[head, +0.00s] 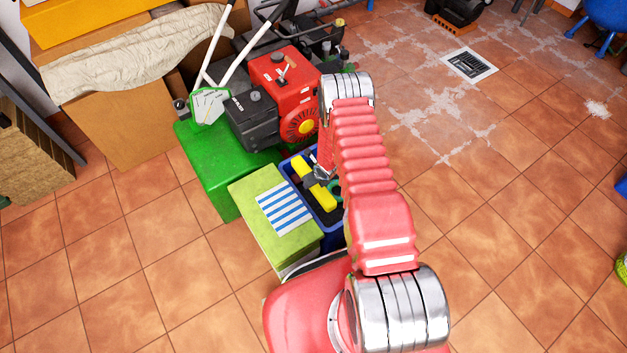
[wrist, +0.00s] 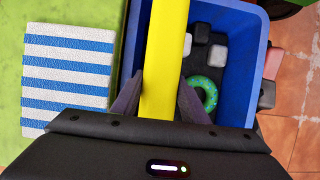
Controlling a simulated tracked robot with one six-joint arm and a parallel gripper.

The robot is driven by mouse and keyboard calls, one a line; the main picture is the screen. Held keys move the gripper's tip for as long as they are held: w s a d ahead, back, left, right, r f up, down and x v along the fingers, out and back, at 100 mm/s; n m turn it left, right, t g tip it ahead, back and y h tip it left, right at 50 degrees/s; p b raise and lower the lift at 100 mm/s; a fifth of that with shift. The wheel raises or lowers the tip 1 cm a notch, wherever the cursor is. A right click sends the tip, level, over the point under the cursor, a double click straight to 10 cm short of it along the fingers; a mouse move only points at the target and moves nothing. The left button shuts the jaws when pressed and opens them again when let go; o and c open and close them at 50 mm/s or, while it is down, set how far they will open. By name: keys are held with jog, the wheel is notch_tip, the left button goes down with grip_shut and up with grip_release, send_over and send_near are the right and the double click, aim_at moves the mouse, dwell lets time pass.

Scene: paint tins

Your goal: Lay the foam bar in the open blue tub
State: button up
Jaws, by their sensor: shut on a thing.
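The foam bar is a long yellow bar (wrist: 165,60). My gripper (wrist: 160,105) is shut on it, with one dark finger on each side, in the wrist view. In the head view the yellow bar (head: 314,181) shows at my gripper (head: 319,176), over the blue tub (head: 323,218). The tub is open, and its blue wall (wrist: 242,70) shows in the wrist view. Inside lie a green ring (wrist: 205,93) and several black, grey and white blocks (wrist: 207,45). I cannot tell whether the bar touches anything in the tub. My arm hides the tub's right side in the head view.
A lime-green box (head: 262,195) with a blue-and-white striped cloth (head: 284,208) stands left of the tub. Behind is a green block (head: 215,165) and a red-and-black engine machine (head: 275,95). Cardboard boxes (head: 135,120) stand at left. The tiled floor at right is mostly clear.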

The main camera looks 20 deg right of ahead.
aim_at(320, 193)
jog(key=shift+f, duration=6.7)
jog(key=shift+f, duration=0.6)
jog(key=o, duration=1.2)
jog(key=shift+s, duration=0.1)
jog(key=shift+v, duration=6.85)
jog(key=shift+d, duration=0.1)
